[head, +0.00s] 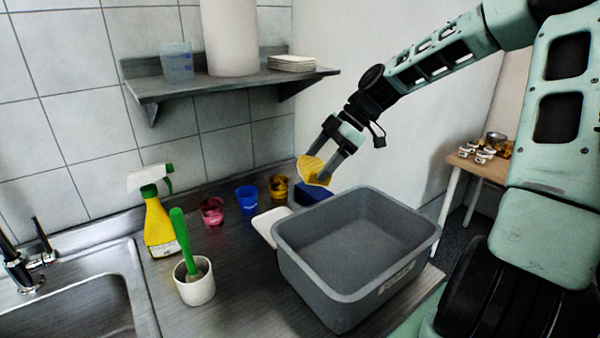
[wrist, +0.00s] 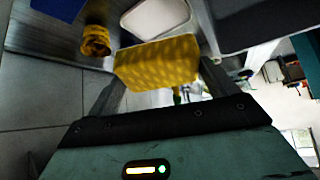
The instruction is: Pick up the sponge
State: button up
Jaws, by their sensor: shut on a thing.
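The yellow sponge (head: 312,169) is held between the two fingers of my gripper (head: 326,163). It is in the air above the counter, near the back left corner of the grey bin. In the wrist view the sponge (wrist: 158,63) spans between the fingers of my gripper (wrist: 160,85), and its patterned face shows. My gripper is shut on it. The sponge looks clear of the counter and of the bin.
The empty grey bin (head: 297,262) stands on the counter. A white flat item (head: 267,224) and a blue object (head: 312,193) lie beside it. Red (head: 212,212), blue (head: 247,199) and yellow (head: 279,188) cups, a spray bottle (head: 159,228) and a brush holder (head: 195,285) stand left.

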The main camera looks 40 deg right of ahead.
jog(key=s+d+r+h+b, duration=0.1)
jog(key=s+d, duration=0.2)
jog(key=d, duration=0.4)
jog(key=s+d+r+g+h, duration=0.1)
jog(key=s+d+h, duration=0.1)
jog(key=d, duration=0.5)
jog(key=shift+s+d+b, duration=0.35)
jog(key=shift+s+b, duration=0.05)
jog(key=shift+s, duration=0.2)
jog(key=shift+o, duration=0.8)
